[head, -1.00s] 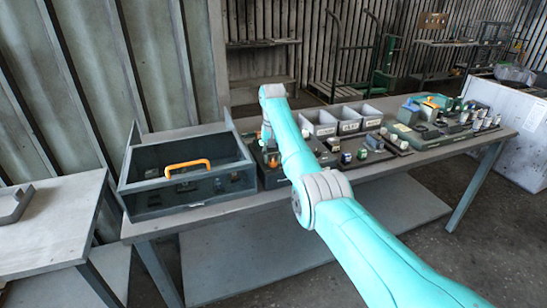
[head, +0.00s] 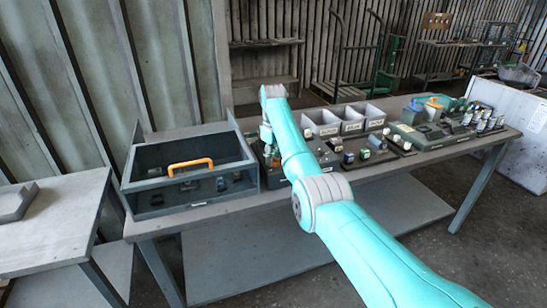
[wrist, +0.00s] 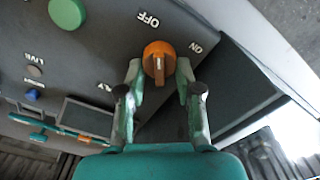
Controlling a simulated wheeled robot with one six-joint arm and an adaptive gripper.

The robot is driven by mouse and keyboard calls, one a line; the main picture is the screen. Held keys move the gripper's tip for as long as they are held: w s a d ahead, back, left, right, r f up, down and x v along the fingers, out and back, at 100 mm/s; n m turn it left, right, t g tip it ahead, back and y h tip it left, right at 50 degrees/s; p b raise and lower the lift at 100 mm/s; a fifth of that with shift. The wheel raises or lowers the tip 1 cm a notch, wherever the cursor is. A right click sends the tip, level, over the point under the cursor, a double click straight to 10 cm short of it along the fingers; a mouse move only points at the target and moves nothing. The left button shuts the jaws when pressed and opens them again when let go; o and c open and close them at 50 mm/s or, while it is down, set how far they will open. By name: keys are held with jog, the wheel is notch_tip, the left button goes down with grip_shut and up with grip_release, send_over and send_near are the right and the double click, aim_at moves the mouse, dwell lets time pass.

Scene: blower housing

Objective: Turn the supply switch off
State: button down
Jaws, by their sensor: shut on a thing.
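The supply switch is an orange rotary knob (wrist: 159,58) on a dark grey panel (wrist: 100,50) in the wrist view. White OFF lettering stands above it and ON to its upper right; both read upside down. The knob's raised ridge runs roughly up and down the picture, its upper end towards OFF. My gripper (wrist: 160,74) has one finger on each side of the knob and is shut on it. In the head view my arm hides the knob and most of the panel.
A green button (wrist: 67,13), a blue button (wrist: 32,94) and a small display (wrist: 86,117) share the panel. In the head view an open-framed box with an orange handle (head: 190,166) stands left of my gripper. Grey bins (head: 352,122) and small parts lie to the right.

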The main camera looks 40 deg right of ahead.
jog(key=shift+a+n, duration=0.15)
jog(key=shift+n, duration=0.95)
jog(key=shift+s, duration=0.1)
jog(key=c, duration=0.8)
grip_release()
notch_tip(320, 180, up, 12)
